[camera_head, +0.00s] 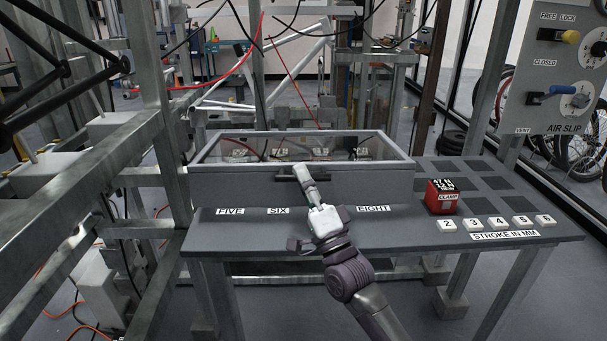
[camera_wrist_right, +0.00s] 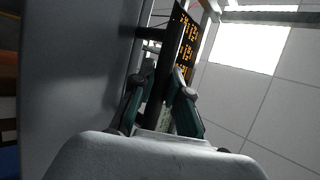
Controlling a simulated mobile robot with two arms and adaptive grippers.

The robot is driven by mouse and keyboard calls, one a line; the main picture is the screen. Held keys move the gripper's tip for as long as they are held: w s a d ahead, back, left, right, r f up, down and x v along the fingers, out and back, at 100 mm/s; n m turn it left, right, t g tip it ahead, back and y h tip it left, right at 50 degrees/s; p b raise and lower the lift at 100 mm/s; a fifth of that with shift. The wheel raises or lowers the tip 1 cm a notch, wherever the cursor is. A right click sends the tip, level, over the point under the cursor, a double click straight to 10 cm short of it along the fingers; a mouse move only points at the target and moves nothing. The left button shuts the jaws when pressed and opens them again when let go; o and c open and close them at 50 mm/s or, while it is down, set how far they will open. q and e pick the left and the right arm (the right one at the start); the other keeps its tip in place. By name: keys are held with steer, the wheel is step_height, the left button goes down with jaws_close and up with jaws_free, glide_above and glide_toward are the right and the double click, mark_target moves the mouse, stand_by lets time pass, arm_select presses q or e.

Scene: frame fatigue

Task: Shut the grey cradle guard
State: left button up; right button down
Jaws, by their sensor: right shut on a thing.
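The grey cradle guard (camera_head: 235,187) is a long box-like cover at the back left of the dark bench. Its top shows a grey rim around a see-through or open area; I cannot tell which. A dark handle bar (camera_head: 285,175) runs along its front face. My right gripper (camera_head: 304,175) is at that handle, shut on it. In the right wrist view, the fingers (camera_wrist_right: 160,100) close around the dark handle (camera_wrist_right: 163,68), beside the grey front face (camera_wrist_right: 75,80). The fingers hide part of the handle. My left gripper is not in view.
The bench (camera_head: 400,236) carries labels FIVE, SIX and EIGHT in front of the guard. A red clamp block (camera_head: 441,197) stands right of it, near white numbered buttons (camera_head: 497,222). A control panel (camera_head: 555,70) stands at the right, and steel framework (camera_head: 165,110) at the left.

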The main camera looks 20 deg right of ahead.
steer(key=shift+f, duration=0.1)
steer(key=c, duration=1.1)
jaws_free()
steer(key=shift+c, duration=0.2)
steer(key=v, duration=1.2)
